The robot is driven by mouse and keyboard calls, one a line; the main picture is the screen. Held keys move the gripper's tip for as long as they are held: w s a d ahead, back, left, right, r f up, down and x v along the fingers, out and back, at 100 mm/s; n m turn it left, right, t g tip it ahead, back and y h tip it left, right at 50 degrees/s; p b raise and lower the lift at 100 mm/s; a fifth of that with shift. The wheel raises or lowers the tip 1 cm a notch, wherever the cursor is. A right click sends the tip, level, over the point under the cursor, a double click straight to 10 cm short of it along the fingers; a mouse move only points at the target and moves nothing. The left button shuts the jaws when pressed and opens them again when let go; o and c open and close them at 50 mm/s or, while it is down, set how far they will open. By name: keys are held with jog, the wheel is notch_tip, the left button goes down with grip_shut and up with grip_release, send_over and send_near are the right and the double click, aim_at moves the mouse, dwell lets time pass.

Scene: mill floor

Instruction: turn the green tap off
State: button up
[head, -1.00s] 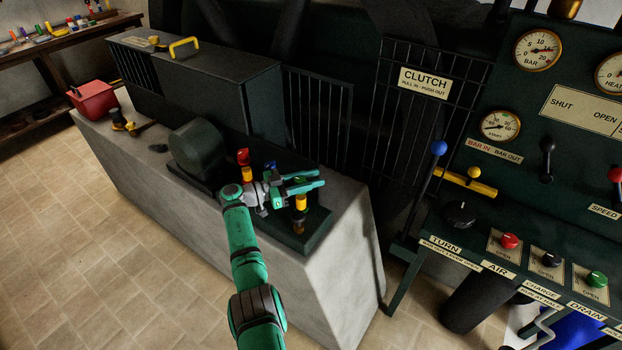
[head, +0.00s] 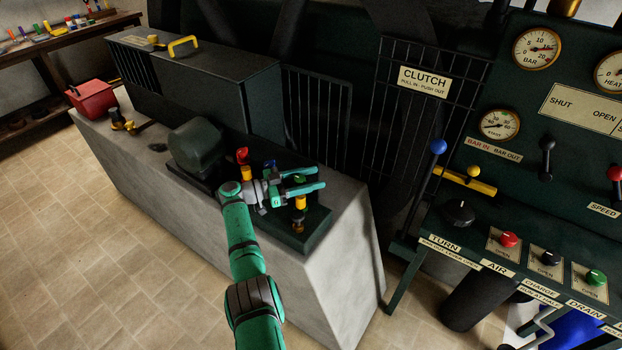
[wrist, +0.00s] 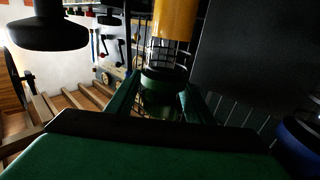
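The green tap (head: 299,180) stands at the front right end of a dark base on the stone plinth, its green top above a yellow collar (head: 300,202). My gripper (head: 306,182) is level with the green top, one finger on each side of it. The fingers look spread, with the tap top between them; I cannot tell whether either finger touches it. In the wrist view the green tap (wrist: 160,92) sits between my two green fingers, with the yellow collar (wrist: 175,18) behind it. Its turned position is hard to read.
A red tap (head: 242,156) and a blue tap (head: 270,165) stand close by on the same base (head: 312,232). A dark rounded housing (head: 196,145) is to the left. A barred guard (head: 318,115) rises behind. A control panel with levers (head: 520,190) stands to the right.

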jog(key=shift+a, duration=0.1)
jog(key=v, duration=1)
jog(key=shift+a, duration=0.3)
jog(key=shift+s, duration=0.1)
